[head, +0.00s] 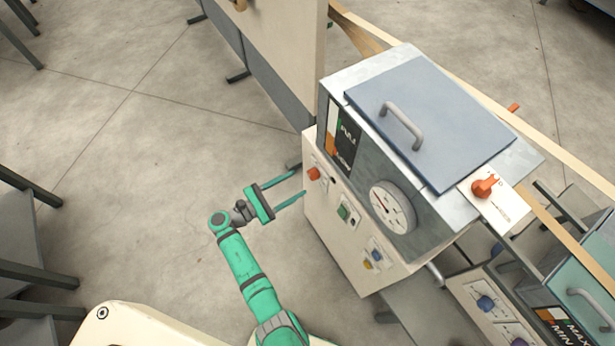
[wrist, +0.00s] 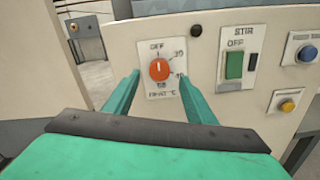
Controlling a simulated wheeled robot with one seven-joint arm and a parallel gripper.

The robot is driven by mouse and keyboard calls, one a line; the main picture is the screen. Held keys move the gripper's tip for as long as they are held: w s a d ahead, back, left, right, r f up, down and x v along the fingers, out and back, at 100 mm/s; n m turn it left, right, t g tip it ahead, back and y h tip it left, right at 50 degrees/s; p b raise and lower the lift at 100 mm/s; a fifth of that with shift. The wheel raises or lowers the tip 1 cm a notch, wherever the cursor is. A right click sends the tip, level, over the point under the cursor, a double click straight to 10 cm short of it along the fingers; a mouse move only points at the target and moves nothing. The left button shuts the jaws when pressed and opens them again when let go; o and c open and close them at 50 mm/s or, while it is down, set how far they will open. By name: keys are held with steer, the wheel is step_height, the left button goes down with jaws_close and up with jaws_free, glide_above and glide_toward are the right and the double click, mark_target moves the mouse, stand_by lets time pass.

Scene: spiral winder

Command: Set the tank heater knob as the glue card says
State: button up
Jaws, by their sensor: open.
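The tank heater knob is a round orange-red knob (wrist: 159,69) on a white plate, near the middle of the wrist view. The dial reads OFF at the top, with 30, 40 and 50 following clockwise. A pale mark on the knob points up toward OFF. In the head view the knob (head: 314,173) is on the cream front of the glue tank (head: 337,215). My gripper (wrist: 158,77) is open, with one finger to each side of the knob; contact is not visible. The gripper (head: 299,181) reaches the panel from the left. I cannot make out a glue card.
Right of the knob are a green STIR switch (wrist: 234,65), a blue button (wrist: 306,53) and a yellow button (wrist: 287,106). A gauge (head: 392,207) and an orange handle (head: 485,187) are on the tank. A cream panel (head: 285,50) stands behind.

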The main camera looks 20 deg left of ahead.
mark_target(310, 176)
steer(key=shift+x, duration=3.1)
steer(key=c, duration=1)
